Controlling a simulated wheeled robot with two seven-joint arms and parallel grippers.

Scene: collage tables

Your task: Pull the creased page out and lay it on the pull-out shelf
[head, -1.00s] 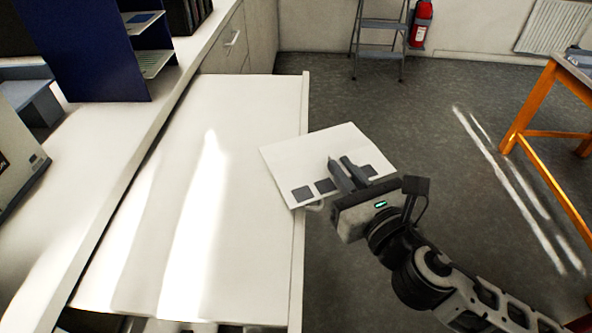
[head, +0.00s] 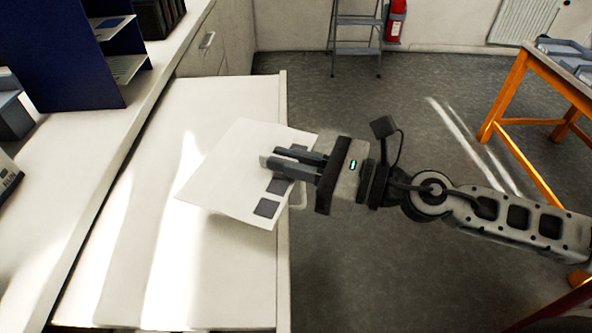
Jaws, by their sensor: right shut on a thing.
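The page (head: 222,178) is a white sheet with dark grey squares along its right edge. My right gripper (head: 272,166) is shut on the page near that edge and holds it over the pull-out shelf (head: 230,275). The page appears slightly raised above the shelf, and its right edge lies near the shelf's right rim. I cannot make out a crease. The shelf is a long white board drawn out from the counter, with sunlight across it. My left gripper is not in view.
A blue sorter (head: 62,45) with shelves holding sheets stands on the white counter (head: 50,190) at the left. An orange-legged table (head: 505,90) stands at the right. A stepladder (head: 357,48) and a fire extinguisher (head: 396,20) are at the back. The shelf surface around the page is bare.

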